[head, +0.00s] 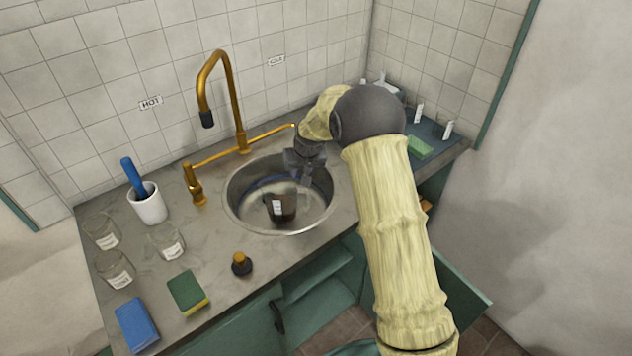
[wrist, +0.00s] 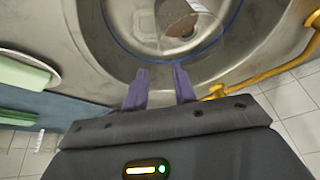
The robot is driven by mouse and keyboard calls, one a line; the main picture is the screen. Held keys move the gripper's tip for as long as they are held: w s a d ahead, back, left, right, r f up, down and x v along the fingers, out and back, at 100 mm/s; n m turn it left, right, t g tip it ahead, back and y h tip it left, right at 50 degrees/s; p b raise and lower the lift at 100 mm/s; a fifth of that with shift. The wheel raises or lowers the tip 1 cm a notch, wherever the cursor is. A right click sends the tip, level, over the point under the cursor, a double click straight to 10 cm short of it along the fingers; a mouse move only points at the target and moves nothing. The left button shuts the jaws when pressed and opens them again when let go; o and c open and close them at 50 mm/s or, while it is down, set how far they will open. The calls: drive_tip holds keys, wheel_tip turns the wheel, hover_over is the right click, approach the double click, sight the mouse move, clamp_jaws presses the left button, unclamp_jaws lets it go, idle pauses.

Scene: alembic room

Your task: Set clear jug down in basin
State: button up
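A clear jug with dark brown contents and a white label (head: 281,208) is inside the round metal basin (head: 238,222). In the wrist view the jug (wrist: 178,20) shows at the top, past my fingertips, partly cut off by the frame edge. The basin wall (wrist: 88,50) curves around it. My gripper (head: 304,178) is over the back right part of the basin, beside the jug. In the wrist view its two fingers (wrist: 160,72) are apart with nothing between them. I cannot tell exactly how the jug rests on the basin floor.
A brass tap (head: 240,140) stands behind the basin. A white cup with a blue-handled brush (head: 149,207), several labelled glass jars (head: 167,243), sponges (head: 188,292) and a dark bottle with an orange cap (head: 241,264) are on the left counter. A blue tray (head: 432,146) lies right.

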drive_tip(key=s+d+r, duration=0.3)
drive_tip(key=s+d, duration=0.1)
drive_tip(key=s, duration=0.7)
drive_tip(key=s+d+r+m+g+h, duration=0.1)
drive_tip(key=s+d, duration=0.4)
drive_tip(key=s, duration=0.6)
drive_tip(key=s+d+r+m, duration=0.1)
drive_tip(key=s+d+r, duration=0.3)
drive_tip(key=s, duration=0.7)
drive_tip(key=shift+s+d+r+g+h, duration=0.3)
drive_tip(key=shift+d, duration=0.25)
drive_tip(key=shift+s+a, duration=0.1)
drive_tip(key=shift+s, duration=0.05)
